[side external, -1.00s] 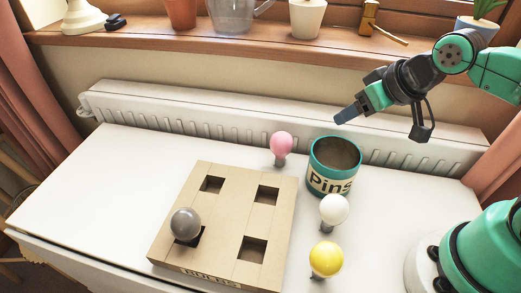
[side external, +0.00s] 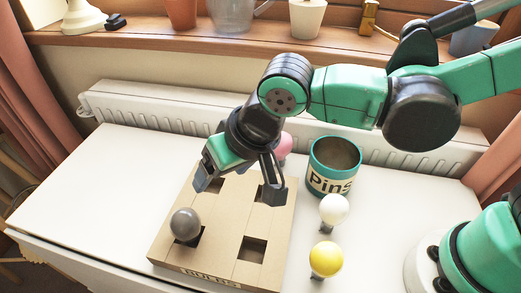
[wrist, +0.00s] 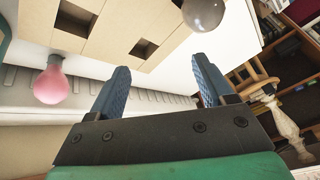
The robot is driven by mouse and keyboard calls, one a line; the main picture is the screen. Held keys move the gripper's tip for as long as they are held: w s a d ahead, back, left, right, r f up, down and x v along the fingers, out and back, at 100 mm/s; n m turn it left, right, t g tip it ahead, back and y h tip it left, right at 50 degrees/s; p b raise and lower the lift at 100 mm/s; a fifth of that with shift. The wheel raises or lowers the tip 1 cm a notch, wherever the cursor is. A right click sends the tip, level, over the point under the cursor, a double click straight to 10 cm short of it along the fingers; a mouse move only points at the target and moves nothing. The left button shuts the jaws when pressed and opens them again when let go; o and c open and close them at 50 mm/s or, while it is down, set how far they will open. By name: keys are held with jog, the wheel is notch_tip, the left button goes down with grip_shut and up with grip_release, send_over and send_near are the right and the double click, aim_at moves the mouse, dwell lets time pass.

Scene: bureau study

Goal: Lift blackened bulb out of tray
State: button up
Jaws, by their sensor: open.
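The blackened bulb (side external: 185,223) is a dark grey globe seated in the front left hole of the wooden tray (side external: 222,222). The tray's other holes look empty, though my gripper partly covers the back ones. My gripper (side external: 238,196) is open and empty above the back part of the tray, behind the bulb and apart from it. In the wrist view, the blackened bulb (wrist: 203,12) shows at the top edge, beyond the open fingers (wrist: 163,85). The tray (wrist: 115,30) shows there beside it.
A pink bulb (side external: 286,146), partly hidden by my gripper, stands behind the tray. A teal pin tin (side external: 330,187), a white bulb (side external: 334,211) and a yellow bulb (side external: 326,259) stand to the tray's right. A radiator (side external: 180,121) runs behind. The tabletop left of the tray is clear.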

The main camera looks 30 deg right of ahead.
aim_at(189, 220)
jog(key=shift+g, duration=0.4)
jog(key=a, duration=0.1)
jog(key=s+a+f, duration=0.1)
jog(key=a, duration=0.1)
jog(key=s+a+f, duration=0.1)
jog(key=a, duration=0.1)
jog(key=shift+s+a, duration=0.15)
jog(key=shift+a, duration=0.1)
jog(key=shift+x, duration=2.8)
jog(key=c, duration=1.1)
jog(key=shift+o, duration=0.2)
jog(key=shift+r, duration=0.1)
notch_tip(189, 220, up, 24)
